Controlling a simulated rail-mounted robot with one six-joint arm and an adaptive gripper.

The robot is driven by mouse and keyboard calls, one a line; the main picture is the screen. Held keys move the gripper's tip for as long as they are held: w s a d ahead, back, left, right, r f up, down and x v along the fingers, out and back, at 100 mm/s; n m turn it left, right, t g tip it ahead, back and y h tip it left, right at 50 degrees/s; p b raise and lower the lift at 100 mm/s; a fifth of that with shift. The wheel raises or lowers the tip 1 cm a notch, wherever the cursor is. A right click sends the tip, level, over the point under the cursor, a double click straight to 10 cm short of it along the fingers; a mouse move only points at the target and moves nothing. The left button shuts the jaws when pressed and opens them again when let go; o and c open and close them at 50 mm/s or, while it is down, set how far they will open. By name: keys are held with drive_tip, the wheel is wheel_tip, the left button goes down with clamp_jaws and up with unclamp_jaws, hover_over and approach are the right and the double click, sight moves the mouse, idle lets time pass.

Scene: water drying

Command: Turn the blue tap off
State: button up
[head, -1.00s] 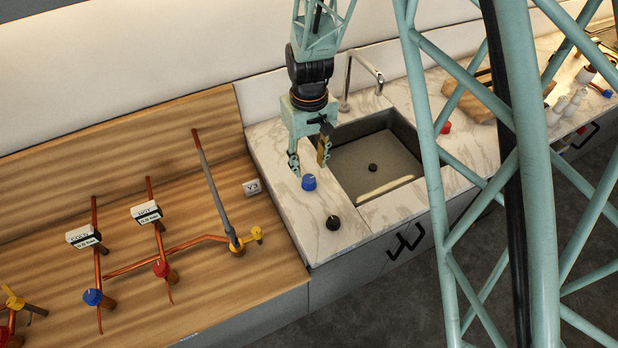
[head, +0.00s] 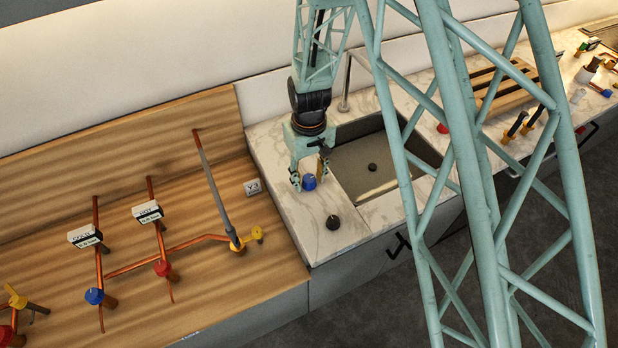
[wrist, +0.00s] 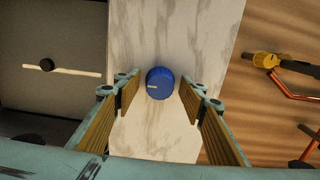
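The blue tap (head: 309,182) is a round knob on the pale marble counter, left of the sink in the head view. In the wrist view the blue tap (wrist: 159,83) has a pale mark line pointing left. My gripper (head: 309,178) is open around the blue tap in the head view, a finger to each side. In the wrist view my gripper (wrist: 157,95) has its two fingers apart, with the knob between and slightly beyond the tips. I cannot tell whether the fingers touch it; gaps show on both sides.
The sink (head: 355,165) lies right of the blue tap, with a faucet behind it. A black knob (head: 333,222) stands near the counter's front edge. A wooden panel (head: 150,215) at left carries copper pipes, including another blue valve knob (head: 94,296). A V3 label (head: 253,187) lies nearby.

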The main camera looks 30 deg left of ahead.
drive_tip(key=shift+c, duration=0.5)
drive_tip(key=c, duration=0.7)
drive_tip(key=shift+c, duration=0.2)
